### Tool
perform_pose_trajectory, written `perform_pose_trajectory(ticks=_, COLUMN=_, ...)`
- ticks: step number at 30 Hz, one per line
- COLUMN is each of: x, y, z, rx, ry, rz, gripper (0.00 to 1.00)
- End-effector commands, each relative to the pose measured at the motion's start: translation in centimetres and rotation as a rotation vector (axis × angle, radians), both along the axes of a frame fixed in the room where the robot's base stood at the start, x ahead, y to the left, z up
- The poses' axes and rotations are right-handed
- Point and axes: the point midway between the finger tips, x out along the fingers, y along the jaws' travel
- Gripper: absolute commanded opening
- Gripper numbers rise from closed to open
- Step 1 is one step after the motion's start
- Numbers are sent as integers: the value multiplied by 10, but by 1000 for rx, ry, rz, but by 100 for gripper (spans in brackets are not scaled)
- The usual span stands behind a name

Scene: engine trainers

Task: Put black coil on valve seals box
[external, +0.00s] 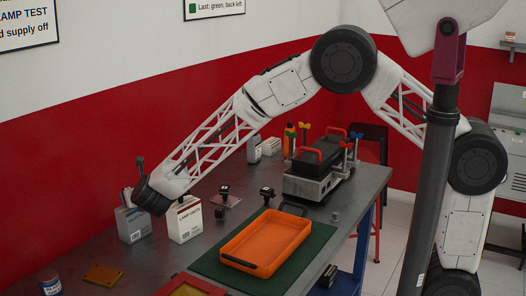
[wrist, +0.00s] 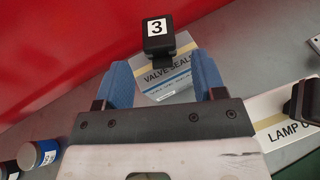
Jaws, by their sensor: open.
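The grey-and-white valve seals box (wrist: 168,80) shows between my fingers in the wrist view; it also stands at the left of the bench in the external view (external: 132,227). A black coil (wrist: 157,36) with a white "3" label is at the box's far edge, just beyond the fingertips. Its lower part overlaps the box top, but whether it rests there I cannot tell. My gripper (wrist: 164,78) is open, with a blue finger on each side of the box label.
The white lamp units box (external: 185,222) stands right of the valve seals box, with a black part (wrist: 308,98) at it. Small black parts (external: 224,190) stand on the bench. An orange tray (external: 228,246) sits on a green mat (external: 314,250). A blue jar (wrist: 38,154) is at left.

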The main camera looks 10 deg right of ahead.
Motion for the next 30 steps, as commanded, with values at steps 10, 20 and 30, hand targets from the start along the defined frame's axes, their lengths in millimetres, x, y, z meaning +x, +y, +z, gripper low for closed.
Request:
perform_pose_trajectory(ticks=10, x=-39, y=-16, z=18, rx=0, ry=-1, rz=1, gripper=64)
perform_pose_trajectory(ticks=20, x=-62, y=-26, z=27, rx=0, ry=0, rz=0, gripper=64)
perform_pose_trajectory(ticks=30, x=-65, y=-27, z=28, rx=-1, ry=0, rz=0, gripper=64)
